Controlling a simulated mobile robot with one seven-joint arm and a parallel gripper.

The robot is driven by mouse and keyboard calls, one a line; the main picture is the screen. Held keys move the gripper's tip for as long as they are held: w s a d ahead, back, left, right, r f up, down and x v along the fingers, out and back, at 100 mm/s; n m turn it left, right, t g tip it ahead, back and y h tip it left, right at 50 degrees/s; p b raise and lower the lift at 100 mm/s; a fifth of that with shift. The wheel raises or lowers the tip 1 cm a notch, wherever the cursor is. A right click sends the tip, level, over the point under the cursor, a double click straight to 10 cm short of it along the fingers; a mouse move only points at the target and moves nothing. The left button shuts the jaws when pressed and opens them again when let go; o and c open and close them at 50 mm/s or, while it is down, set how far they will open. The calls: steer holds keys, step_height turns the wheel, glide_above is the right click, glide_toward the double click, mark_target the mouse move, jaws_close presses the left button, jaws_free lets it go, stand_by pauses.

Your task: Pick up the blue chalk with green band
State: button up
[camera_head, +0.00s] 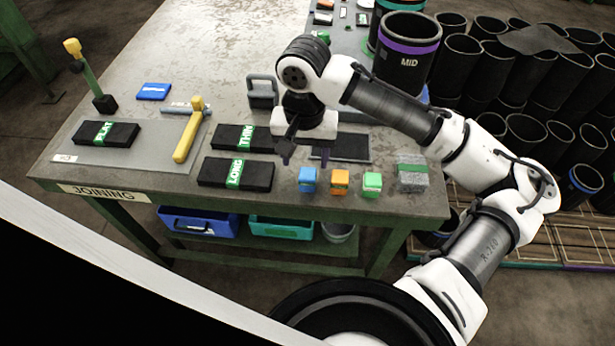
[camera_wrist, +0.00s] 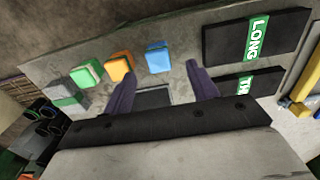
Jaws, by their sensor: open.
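The blue chalk block (camera_head: 308,180) stands near the front edge of the grey workbench, leftmost in a row of small coloured blocks. It also shows in the wrist view (camera_wrist: 158,57), a little beyond the fingertips and between their lines. Its green band is too small to make out clearly. My gripper (camera_head: 305,160) is open and empty, pointing down, above and just behind the blue chalk. Its two dark purple fingers show in the wrist view (camera_wrist: 160,67), apart from the chalk.
Right of the blue chalk stand an orange block (camera_head: 340,182), a green block (camera_head: 372,184) and a grey block with a green band (camera_head: 411,175). Black packs marked LONG (camera_head: 255,175) and THIN (camera_head: 232,138) lie left. A black MID sleeve (camera_head: 405,60) stands behind my arm.

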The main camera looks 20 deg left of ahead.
steer(key=f, duration=0.5)
steer(key=f+p, duration=0.1)
steer(key=f, duration=0.1)
steer(key=shift+w+d+f, duration=0.1)
steer(key=shift+w+f, duration=0.1)
steer(key=shift+w, duration=0.15)
steer(key=c, duration=1.1)
steer(key=shift+r, duration=0.15)
step_height(320, 180, up, 20)
steer(key=shift+f+b, duration=0.1)
steer(key=shift+b, duration=0.4)
